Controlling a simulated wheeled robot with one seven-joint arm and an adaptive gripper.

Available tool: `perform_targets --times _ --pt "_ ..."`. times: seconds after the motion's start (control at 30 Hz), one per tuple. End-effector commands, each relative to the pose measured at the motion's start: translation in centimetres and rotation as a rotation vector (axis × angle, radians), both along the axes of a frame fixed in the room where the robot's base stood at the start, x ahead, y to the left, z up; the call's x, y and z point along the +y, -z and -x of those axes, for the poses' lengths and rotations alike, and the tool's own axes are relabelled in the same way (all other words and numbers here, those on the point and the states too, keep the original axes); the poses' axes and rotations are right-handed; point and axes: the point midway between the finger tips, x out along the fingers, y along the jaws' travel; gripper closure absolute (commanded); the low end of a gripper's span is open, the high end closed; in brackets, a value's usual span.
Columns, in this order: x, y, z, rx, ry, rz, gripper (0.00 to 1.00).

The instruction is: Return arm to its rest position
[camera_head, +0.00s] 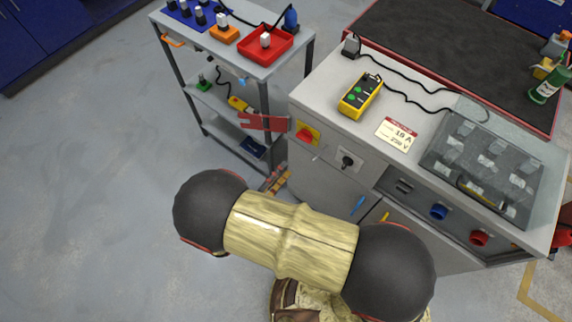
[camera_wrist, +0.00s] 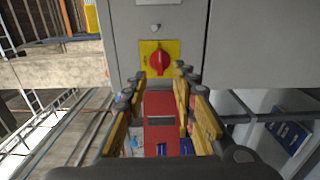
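My arm crosses the lower middle of the head view, with its tan link between two black joints. My gripper (camera_wrist: 157,80) shows in the wrist view with its yellow-sided fingers spread apart, pointing toward the grey cabinet (camera_wrist: 215,40). Its red rotary switch on a yellow plate (camera_wrist: 159,60) lies just beyond the fingertips. A red object with a dark slot (camera_wrist: 160,105) appears between the fingers; I cannot tell its distance, and no grip on it shows. In the head view part of my gripper (camera_head: 275,180) shows beside the cabinet front, mostly hidden behind my arm.
The switch (camera_head: 306,135) is on the cabinet's front. A red notched piece (camera_head: 263,122) juts left near it. A yellow control box (camera_head: 360,96) stands on the cabinet top. A shelf cart (camera_head: 262,70) with a red tray (camera_head: 265,46) stands left. Floor (camera_head: 90,170) at left is clear.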

Motion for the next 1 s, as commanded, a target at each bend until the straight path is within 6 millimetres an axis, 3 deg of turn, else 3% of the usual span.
perform_targets --times 0.6,0.77,0.87,1.0 --pt "0.1 0.0 0.1 0.002 0.0 0.002 0.73" --pt "0.1 0.5 0.1 0.073 -0.001 0.066 0.73" --pt "-1.1 1.9 1.0 0.201 0.035 0.141 0.73" --pt "-4.4 3.6 3.9 0.438 0.127 0.247 0.73"
